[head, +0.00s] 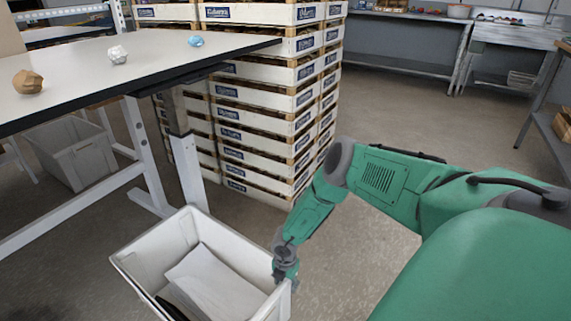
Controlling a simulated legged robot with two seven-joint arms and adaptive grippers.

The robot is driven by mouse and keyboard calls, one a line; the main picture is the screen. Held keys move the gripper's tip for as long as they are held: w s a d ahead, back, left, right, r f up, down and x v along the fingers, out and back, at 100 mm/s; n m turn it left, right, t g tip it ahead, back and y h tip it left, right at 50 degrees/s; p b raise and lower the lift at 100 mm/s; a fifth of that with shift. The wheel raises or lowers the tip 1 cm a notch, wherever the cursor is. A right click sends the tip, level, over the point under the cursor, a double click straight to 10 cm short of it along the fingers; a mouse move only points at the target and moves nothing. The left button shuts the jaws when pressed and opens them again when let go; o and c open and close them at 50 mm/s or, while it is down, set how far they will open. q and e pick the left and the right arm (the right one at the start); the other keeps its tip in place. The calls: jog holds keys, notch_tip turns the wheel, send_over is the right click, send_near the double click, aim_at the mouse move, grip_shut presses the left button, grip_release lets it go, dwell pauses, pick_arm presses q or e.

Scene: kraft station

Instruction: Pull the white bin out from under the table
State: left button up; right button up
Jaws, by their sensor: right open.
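The white bin (137,262) stands on the floor at the bottom of the head view, close to the table's leg. It holds a white sheet-like or box-like piece and something dark; its near side is cut off by the picture edge. My right gripper (285,276) points down at the bin's right rim, open. I cannot tell whether its fingers straddle the rim or only touch it. The table (120,75) is at the left, with a white top and a dark edge. My left gripper is out of view.
Another light bin (75,155) stands further back under the table. Crumpled balls, brown (28,82), white (118,55) and blue (196,41), lie on the tabletop. Tall stacked crates (265,120) stand behind the bin. Floor to the right (430,130) is clear.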

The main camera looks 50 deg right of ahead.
jog(key=shift+d+f, duration=0.1)
jog(key=shift+d, duration=0.05)
jog(key=shift+a+r, duration=0.2)
jog(key=shift+r, duration=0.25)
jog(key=r, duration=0.6)
jog(key=d+r, duration=0.1)
jog(key=r, duration=0.2)
jog(key=shift+r, duration=0.3)
jog(key=shift+a+r, duration=0.1)
jog(key=shift+r, duration=0.3)
jog(key=shift+a+r, duration=0.2)
jog(key=shift+r, duration=0.1)
jog(key=shift+d+f, duration=0.15)
jog(key=shift+d, duration=0.05)
